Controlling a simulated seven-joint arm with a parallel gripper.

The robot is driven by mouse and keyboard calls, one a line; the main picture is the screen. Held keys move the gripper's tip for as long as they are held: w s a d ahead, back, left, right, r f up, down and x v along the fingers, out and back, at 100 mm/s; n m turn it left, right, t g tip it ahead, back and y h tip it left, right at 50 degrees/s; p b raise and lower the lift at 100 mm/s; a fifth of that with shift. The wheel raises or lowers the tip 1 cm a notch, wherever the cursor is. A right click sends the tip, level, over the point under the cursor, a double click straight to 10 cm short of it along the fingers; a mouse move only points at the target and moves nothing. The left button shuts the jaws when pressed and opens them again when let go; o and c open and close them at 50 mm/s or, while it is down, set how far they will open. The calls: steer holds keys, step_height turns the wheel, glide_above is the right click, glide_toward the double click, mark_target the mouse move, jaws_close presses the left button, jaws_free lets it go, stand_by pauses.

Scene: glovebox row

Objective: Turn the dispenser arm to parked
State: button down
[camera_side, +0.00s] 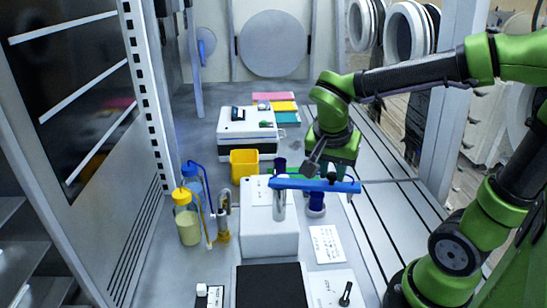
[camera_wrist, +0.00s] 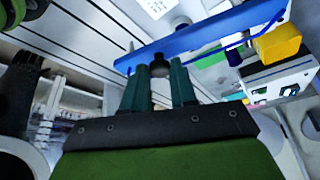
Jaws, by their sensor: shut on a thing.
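The dispenser arm (camera_side: 312,185) is a long blue bar on a silver post that rises from a white block (camera_side: 268,238). In the side view it reaches to the right, roughly level, over a small blue-and-white vessel (camera_side: 316,209). In the wrist view the blue bar (camera_wrist: 200,36) crosses above my fingers. My gripper (camera_wrist: 160,76) is shut on a dark knob (camera_wrist: 160,66) at the bar. In the side view my gripper (camera_side: 341,170) comes down from behind the bar, and its fingertips are mostly hidden. No readable parked mark shows.
Yellow-capped (camera_side: 187,220) and blue-capped bottles with tubing stand left of the block. A yellow bin (camera_side: 244,165) and a white instrument (camera_side: 247,122) stand behind. A printed card (camera_side: 327,244) and a black mat (camera_side: 271,286) lie in front. Grooved floor at right is clear.

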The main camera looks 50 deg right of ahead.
steer(key=shift+s+a+m+g, duration=0.35)
steer(key=shift+a+m, duration=0.4)
steer(key=shift+m, duration=0.15)
steer(key=shift+s+a+m+g, duration=0.2)
steer(key=shift+a+m+g, duration=0.15)
steer(key=shift+a+m, duration=0.5)
steer(key=c, duration=0.9)
jaws_free()
steer(key=shift+r, duration=0.15)
steer(key=v, duration=1.6)
steer(key=shift+a+r, duration=0.2)
steer(key=shift+r, duration=0.1)
